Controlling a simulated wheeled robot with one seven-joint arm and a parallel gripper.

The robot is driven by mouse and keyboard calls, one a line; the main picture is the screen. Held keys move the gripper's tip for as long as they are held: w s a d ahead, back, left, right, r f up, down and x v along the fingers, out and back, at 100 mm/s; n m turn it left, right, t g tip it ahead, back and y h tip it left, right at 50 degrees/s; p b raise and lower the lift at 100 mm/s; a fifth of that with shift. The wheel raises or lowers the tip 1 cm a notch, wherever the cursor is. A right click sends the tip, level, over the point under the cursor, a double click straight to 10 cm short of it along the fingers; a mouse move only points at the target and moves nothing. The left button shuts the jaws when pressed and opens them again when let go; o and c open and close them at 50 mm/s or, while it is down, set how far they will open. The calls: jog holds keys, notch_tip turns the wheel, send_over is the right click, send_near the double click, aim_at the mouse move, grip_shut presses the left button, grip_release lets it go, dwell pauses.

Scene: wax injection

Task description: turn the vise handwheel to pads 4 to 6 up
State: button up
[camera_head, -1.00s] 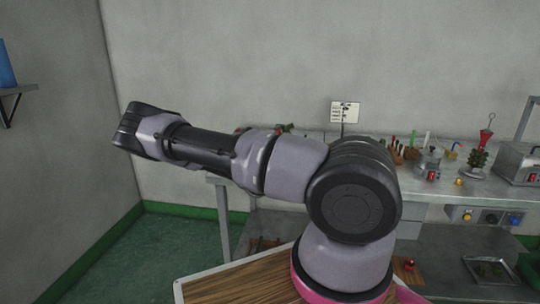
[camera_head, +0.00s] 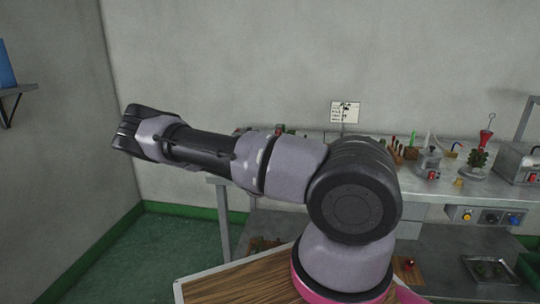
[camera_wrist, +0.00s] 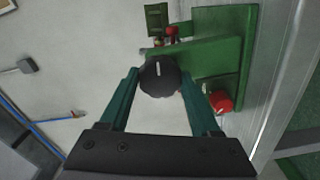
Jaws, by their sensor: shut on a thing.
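In the wrist view a round black handwheel (camera_wrist: 159,77) with a white mark line sits at the end of a green vise body (camera_wrist: 212,52). My gripper (camera_wrist: 160,84) has one teal finger on each side of the handwheel and is shut on it. The white line points roughly towards the top of the picture. A red knob (camera_wrist: 221,102) is on the green body to the right of my fingers. Which pads face up cannot be made out. In the head view my arm hides the vise and my gripper.
In the wrist view a blue cable (camera_wrist: 33,128) lies left of my gripper, and a metal edge (camera_wrist: 283,75) runs along the right.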

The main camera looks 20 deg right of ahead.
jog(key=shift+s+f+m, duration=0.1)
jog(key=shift+f+m, duration=0.05)
jog(key=shift+m, duration=8.35)
jog(key=o, duration=1.4)
jog(key=v, duration=1)
jog(key=shift+s+a, duration=0.3)
